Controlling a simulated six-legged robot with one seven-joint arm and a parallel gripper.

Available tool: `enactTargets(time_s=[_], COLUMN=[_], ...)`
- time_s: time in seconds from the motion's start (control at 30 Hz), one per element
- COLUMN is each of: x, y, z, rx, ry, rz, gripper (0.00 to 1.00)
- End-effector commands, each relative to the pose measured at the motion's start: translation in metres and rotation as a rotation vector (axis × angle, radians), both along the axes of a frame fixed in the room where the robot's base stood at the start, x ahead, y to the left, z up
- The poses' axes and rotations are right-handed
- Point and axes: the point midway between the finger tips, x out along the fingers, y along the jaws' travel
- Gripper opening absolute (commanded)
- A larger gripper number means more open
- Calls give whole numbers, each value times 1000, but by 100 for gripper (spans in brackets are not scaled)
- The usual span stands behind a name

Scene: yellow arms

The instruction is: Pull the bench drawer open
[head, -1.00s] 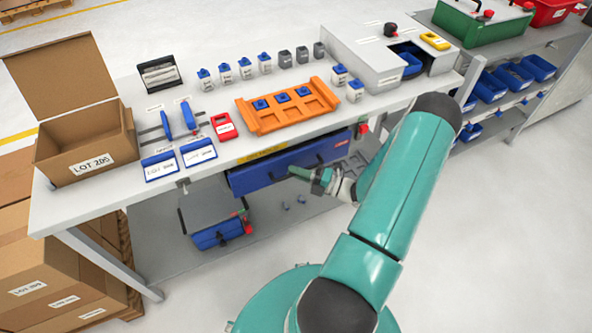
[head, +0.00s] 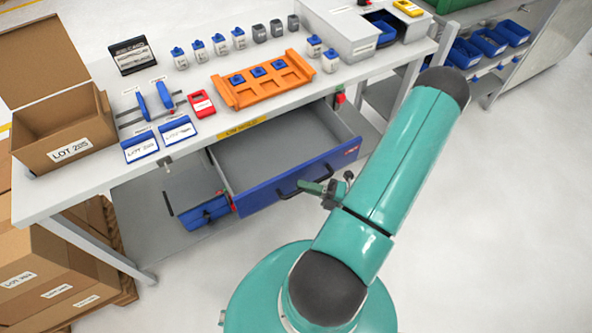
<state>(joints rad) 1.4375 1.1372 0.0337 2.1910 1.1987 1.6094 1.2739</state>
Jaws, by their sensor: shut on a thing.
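The bench drawer (head: 262,190) has a blue front and a grey inside. It stands pulled out from under the white bench top (head: 200,150), and its grey floor shows, with nothing seen lying on it. My gripper (head: 303,187) is at the black handle (head: 286,193) on the right half of the drawer front. It is shut on the handle. The fingers are small in the picture and partly hide the handle.
An orange tray (head: 262,85) with blue-topped parts sits on the bench above the drawer. An open cardboard box (head: 62,130) stands at the left end. The floor at right is clear.

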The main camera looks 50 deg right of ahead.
Motion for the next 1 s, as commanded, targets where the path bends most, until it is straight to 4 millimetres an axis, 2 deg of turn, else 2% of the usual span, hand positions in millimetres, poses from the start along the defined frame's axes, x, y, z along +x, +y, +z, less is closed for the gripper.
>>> enactTargets(time_s=[0.1, 0.2, 0.63, 0.67, 0.7, 1.0], x=[-17, -25, -30, -30, -30, -31], y=[5, 8, 10, 10, 10, 8], z=[0, 0, 0, 0, 0, 0], rx=[1, 1, 1, 1, 1, 0], ry=[0, 0, -1, -1, -1, 0], rz=[0, 1, 2, 2, 2, 1], gripper=[0, 0, 0, 16, 22, 22])
